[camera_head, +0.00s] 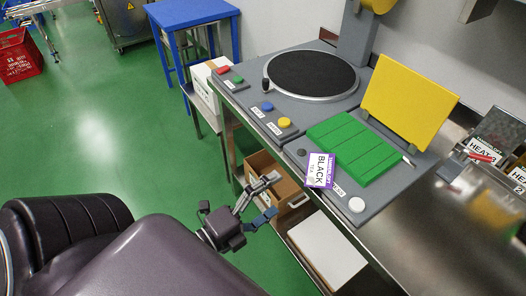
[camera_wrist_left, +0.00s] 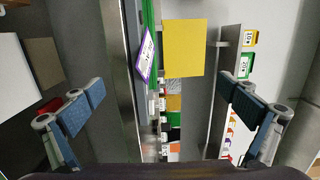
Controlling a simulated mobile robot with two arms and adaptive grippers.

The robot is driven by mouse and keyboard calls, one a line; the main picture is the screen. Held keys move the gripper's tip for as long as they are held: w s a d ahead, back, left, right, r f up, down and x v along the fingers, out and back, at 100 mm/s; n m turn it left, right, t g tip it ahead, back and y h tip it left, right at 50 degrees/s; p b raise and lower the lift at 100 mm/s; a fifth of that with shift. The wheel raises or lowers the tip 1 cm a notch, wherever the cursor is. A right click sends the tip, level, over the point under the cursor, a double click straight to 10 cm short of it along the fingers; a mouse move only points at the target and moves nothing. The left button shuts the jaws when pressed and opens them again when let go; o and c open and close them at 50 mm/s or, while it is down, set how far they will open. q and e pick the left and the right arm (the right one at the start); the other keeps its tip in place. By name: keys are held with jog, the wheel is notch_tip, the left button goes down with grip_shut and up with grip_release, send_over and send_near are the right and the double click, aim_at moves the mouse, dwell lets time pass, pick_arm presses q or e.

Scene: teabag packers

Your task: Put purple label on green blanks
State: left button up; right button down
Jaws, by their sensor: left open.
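The purple label (camera_head: 320,170), a white card with a purple border reading BLACK, lies tilted at the front left corner of the green blanks (camera_head: 354,146). It overlaps the machine's front edge strip. The green blanks are flat panels side by side on the grey machine. In the left wrist view the label (camera_wrist_left: 147,56) shows near the green edge (camera_wrist_left: 151,20). My left gripper (camera_head: 268,198) is open and empty, in front of the machine and lower left of the label. Its two fingers (camera_wrist_left: 158,104) are wide apart in the wrist view. My right gripper is not in view.
A yellow panel (camera_head: 409,94) stands behind the blanks. A round black turntable (camera_head: 312,74) sits to their left. Buttons line the machine's front edge, with a white one (camera_head: 356,205) near the label. A cardboard box (camera_head: 268,170) and a white-topped box (camera_head: 327,252) are below.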

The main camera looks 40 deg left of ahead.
pick_arm(q)
jog(key=shift+v, duration=2)
jog(key=s+a+f+n+g+y, duration=0.15)
jog(key=f+n, duration=0.25)
jog(key=f, duration=0.8)
jog(key=s+f+n+g+y, duration=0.1)
jog(key=s+f+n+g, duration=0.2)
jog(key=f, duration=0.9)
jog(key=s+a+f+n+g+y, duration=0.1)
jog(key=f+n+g+y, duration=0.3)
jog(key=f, duration=0.8)
jog(key=s+d+f+n+g+h, duration=0.2)
jog(key=s+f+n+g, duration=0.5)
jog(key=s+f, duration=1.3)
jog(key=shift+s+d+n+g, duration=0.25)
jog(key=shift+s+g, duration=0.2)
jog(key=shift+s, duration=0.35)
jog(key=shift+f, duration=0.1)
jog(key=shift+c, duration=0.3)
